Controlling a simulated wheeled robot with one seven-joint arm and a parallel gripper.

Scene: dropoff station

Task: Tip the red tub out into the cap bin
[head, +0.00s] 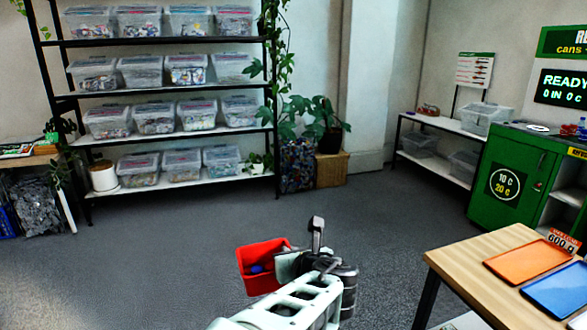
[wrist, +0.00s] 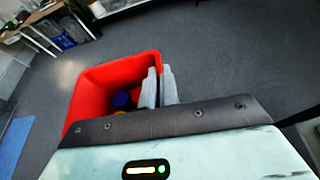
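The red tub (head: 261,265) is held out in front of me above the floor, its open top facing up and a little tilted in the picture. It also shows in the wrist view (wrist: 88,85), with a few blue, orange and dark red caps (wrist: 122,101) low inside. My gripper (wrist: 160,87) is shut on the tub's right wall, one finger inside and one outside. In the head view my gripper (head: 290,265) is at the tub's right side. I cannot make out which container, if any, is the cap bin.
A wooden table (head: 470,262) with an orange tray (head: 530,261) and a blue tray (head: 562,292) stands at right. A green machine (head: 510,180) is behind it. Shelves of clear boxes (head: 160,134) line the back left. The grey floor (head: 170,250) between is clear.

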